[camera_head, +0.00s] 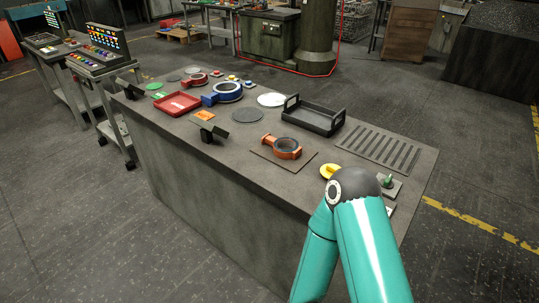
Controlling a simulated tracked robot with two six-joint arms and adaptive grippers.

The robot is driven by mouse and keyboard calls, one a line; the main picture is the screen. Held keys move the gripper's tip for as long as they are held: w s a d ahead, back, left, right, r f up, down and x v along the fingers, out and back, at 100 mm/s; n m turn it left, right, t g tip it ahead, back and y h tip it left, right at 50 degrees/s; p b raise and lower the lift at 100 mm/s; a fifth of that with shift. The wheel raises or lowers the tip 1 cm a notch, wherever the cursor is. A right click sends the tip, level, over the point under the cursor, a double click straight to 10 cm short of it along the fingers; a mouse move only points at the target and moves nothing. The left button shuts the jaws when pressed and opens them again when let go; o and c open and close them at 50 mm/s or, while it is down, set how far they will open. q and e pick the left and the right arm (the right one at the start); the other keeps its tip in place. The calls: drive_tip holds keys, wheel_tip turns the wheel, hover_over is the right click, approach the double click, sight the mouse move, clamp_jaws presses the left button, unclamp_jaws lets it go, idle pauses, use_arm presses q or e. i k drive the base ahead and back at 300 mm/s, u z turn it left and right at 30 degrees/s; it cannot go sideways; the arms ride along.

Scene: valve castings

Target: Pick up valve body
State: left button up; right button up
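A larger blue valve body (225,92) and a smaller red one (195,79) lie farther back on the same bench. I cannot tell from the picture which one the task means. A teal arm of mine bends at the lower right over the bench's near end. Neither gripper shows in the view.
The workbench (190,190) also bears a black tray (313,117), a red tray (178,104), a slotted grate (378,150), flat discs, a yellow part (330,171) and a small black angled part (214,133). Button consoles (97,60) stand left. Floor in front is clear.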

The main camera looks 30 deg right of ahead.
sight(294, 154)
drive_tip(key=z, duration=0.15)
drive_tip(key=i, duration=0.9)
drive_tip(key=u, duration=0.05)
